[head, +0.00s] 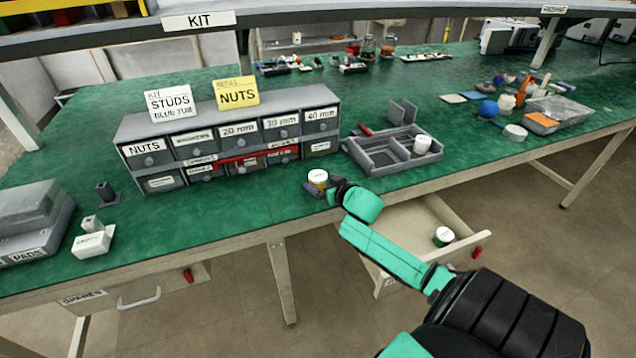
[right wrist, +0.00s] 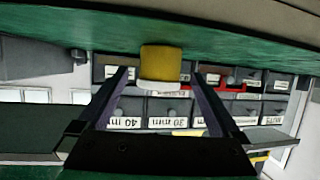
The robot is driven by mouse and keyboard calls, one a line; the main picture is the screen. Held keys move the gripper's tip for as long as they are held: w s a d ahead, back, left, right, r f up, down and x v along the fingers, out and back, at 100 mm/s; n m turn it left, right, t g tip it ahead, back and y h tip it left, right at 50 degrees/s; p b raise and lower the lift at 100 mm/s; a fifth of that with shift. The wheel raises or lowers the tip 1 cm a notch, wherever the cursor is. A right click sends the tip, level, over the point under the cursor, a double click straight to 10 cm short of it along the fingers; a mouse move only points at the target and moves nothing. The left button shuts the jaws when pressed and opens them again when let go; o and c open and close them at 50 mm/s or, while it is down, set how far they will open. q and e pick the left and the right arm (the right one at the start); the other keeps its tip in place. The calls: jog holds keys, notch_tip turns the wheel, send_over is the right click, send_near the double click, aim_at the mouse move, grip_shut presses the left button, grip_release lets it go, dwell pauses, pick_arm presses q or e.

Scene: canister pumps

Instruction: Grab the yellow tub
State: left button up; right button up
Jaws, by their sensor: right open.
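The yellow tub (head: 318,181), with a white lid, stands upright on the green bench top near its front edge, in front of the drawer cabinet. My right gripper (head: 321,190) is at the tub, its fingers partly hidden behind the tub and my wrist. In the right wrist view, which is upside down, the yellow tub (right wrist: 161,62) shows between the tips of the two spread fingers of my right gripper (right wrist: 160,76). A gap shows on each side of it, so the gripper is open. My left gripper is out of view.
A grey labelled drawer cabinet (head: 225,130) stands behind the tub. A grey divided tray (head: 375,158) holding a white-lidded tub (head: 422,144) is to the right. Below the bench edge, an open drawer (head: 408,262) holds another white-lidded tub (head: 443,236).

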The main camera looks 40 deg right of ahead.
jog(key=shift+x, duration=1)
jog(key=shift+s, duration=0.2)
jog(key=c, duration=1.5)
jog(key=shift+r, duration=0.1)
